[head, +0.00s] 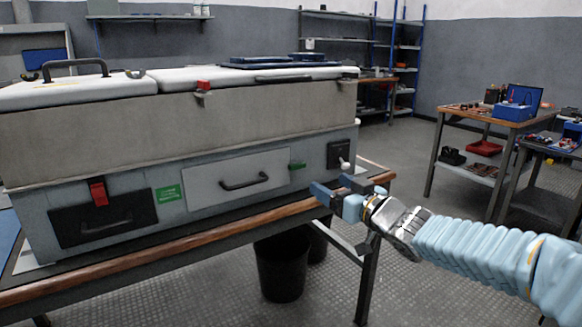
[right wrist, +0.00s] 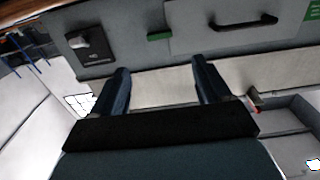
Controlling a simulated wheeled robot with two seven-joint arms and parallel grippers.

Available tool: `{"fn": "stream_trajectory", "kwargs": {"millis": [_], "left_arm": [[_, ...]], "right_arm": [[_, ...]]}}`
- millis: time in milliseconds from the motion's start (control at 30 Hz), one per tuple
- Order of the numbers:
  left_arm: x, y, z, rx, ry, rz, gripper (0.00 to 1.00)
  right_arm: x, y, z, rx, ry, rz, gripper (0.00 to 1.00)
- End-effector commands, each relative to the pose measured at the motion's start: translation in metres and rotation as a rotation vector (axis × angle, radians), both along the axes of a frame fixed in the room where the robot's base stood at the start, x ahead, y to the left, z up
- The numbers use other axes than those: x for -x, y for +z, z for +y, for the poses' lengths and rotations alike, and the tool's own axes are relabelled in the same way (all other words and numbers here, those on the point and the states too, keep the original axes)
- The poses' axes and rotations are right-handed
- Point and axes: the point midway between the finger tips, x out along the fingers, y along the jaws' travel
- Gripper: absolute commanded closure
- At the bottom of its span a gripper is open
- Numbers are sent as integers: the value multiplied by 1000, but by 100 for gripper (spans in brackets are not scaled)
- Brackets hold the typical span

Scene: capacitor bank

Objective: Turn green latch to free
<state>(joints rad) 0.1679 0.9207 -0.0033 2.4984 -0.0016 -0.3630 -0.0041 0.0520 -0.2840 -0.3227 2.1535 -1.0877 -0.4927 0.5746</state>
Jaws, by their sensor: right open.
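The green latch (head: 297,165) is a small green piece on the grey front of the cabinet (head: 314,150), at the right edge of a light panel with a black handle. In the right wrist view the latch (right wrist: 158,36) shows beyond the fingers, roughly between them. My right gripper (head: 331,185) is open and empty, to the right of and lower than the latch in the head view, apart from it. In the right wrist view its two fingers (right wrist: 160,68) stand wide apart. My left gripper is not in view.
A black switch plate (head: 340,154) sits right of the latch. The black handle (head: 244,181) is to its left. A red latch (head: 98,192) and green label (head: 170,193) are further left. The bench edge (head: 290,210) runs below. A black bin (head: 281,265) stands underneath.

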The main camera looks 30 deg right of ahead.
Motion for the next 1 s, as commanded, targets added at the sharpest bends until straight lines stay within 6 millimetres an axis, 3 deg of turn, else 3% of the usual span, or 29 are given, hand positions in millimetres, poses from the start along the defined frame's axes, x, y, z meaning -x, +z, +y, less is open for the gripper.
{"fn": "stream_trajectory", "kwargs": {"millis": [300,500,700,967,1000], "left_arm": [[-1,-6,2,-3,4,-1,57],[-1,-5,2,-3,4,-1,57],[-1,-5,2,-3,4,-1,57],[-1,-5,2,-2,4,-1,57],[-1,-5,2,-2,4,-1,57]], "right_arm": [[-73,-3,7,0,2,3,23],[-108,-2,9,0,1,3,23],[-121,-1,10,-2,0,2,23],[-122,-1,10,-2,0,2,23],[-122,-1,10,-1,0,2,30]]}}
